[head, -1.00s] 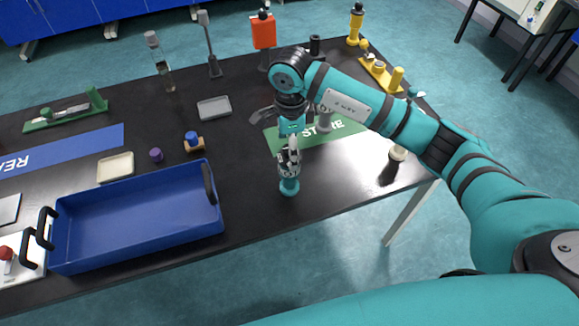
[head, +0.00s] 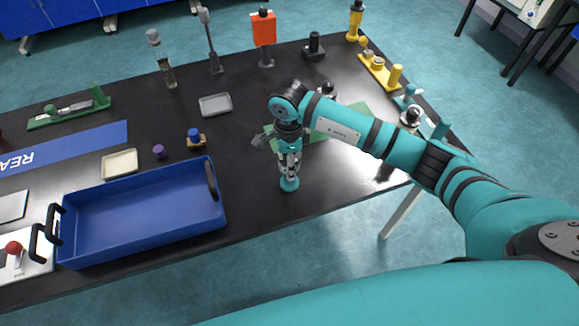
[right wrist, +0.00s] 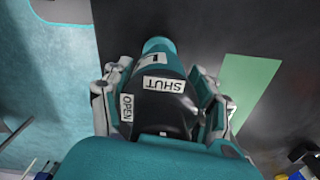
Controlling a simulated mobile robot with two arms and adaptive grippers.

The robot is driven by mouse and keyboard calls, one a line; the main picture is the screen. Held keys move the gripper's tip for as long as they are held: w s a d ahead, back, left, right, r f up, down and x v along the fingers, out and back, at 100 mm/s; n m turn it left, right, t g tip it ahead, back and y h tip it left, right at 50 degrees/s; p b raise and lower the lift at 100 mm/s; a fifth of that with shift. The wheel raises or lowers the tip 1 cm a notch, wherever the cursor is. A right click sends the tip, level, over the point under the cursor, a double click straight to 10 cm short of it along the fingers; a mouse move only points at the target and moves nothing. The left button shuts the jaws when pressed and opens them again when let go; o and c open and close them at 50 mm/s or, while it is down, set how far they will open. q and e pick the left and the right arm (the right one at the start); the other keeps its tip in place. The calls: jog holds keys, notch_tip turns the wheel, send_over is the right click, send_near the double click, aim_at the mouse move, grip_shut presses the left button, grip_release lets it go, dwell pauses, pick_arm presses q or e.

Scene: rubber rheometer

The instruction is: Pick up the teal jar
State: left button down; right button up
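The teal jar (head: 289,184) stands upright on the black table, right of the blue tray. In the right wrist view its teal body (right wrist: 158,47) shows beyond a dark top part with labels reading SHUT and OPEN. My right gripper (head: 289,160) points down over the jar and hides its upper part in the head view. In the right wrist view its fingers lie on both sides of the jar, spread wide. I cannot tell whether they touch it. My left gripper is not in view.
The blue tray (head: 140,243) stands left of the jar. A blue-capped item (head: 195,138), a purple piece (head: 159,152) and a grey dish (head: 215,105) lie behind it. The green mat (head: 356,109) lies behind my right arm. The table's front edge is close to the jar.

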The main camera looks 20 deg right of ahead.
jog(key=c, duration=0.8)
jog(key=shift+o, duration=0.2)
jog(key=shift+r, duration=0.15)
